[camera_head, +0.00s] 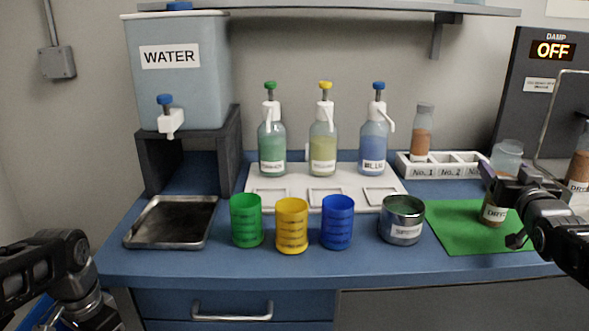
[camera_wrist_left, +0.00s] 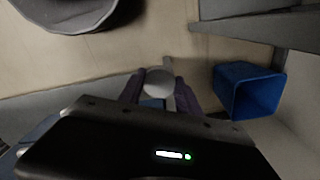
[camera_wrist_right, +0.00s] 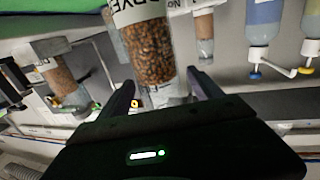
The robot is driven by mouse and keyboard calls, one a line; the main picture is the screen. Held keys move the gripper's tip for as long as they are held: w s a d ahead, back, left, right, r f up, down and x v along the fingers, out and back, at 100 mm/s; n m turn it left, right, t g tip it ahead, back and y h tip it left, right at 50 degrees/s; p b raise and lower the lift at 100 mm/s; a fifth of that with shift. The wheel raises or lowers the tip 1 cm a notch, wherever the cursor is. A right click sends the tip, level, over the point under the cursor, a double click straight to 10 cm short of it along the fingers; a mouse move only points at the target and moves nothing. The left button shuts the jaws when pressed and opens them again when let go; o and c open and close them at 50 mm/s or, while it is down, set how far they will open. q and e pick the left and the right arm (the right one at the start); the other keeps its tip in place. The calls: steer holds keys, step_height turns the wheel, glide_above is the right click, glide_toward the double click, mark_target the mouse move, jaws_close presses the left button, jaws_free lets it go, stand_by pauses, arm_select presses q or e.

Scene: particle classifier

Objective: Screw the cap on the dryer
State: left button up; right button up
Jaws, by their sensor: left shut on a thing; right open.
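The dryer jar (camera_head: 493,214) stands on the green mat, clear at the top with brown grains and a label below. It also shows in the right wrist view (camera_wrist_right: 150,50). My right gripper (camera_head: 500,192) is open at the jar, and its fingers (camera_wrist_right: 163,92) lie on either side of the jar's clear end, partly hiding it in the head view. My left gripper (camera_wrist_left: 160,85) is shut on a round whitish cap (camera_wrist_left: 160,82), away from the jar. Only part of the left arm shows at the lower left of the head view.
A grey tin (camera_head: 402,222) and green (camera_head: 246,222), yellow (camera_head: 292,228) and blue (camera_head: 338,224) cups stand left of the green mat (camera_head: 450,222). A white rack (camera_head: 440,168) holds a brown-filled tube behind. Another labelled jar (camera_head: 580,168) is at the right edge.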

steer(key=shift+w+d, duration=0.1)
steer(key=shift+w, duration=0.15)
stand_by(0.4)
steer(key=shift+r, duration=0.1)
jaws_close()
stand_by(0.6)
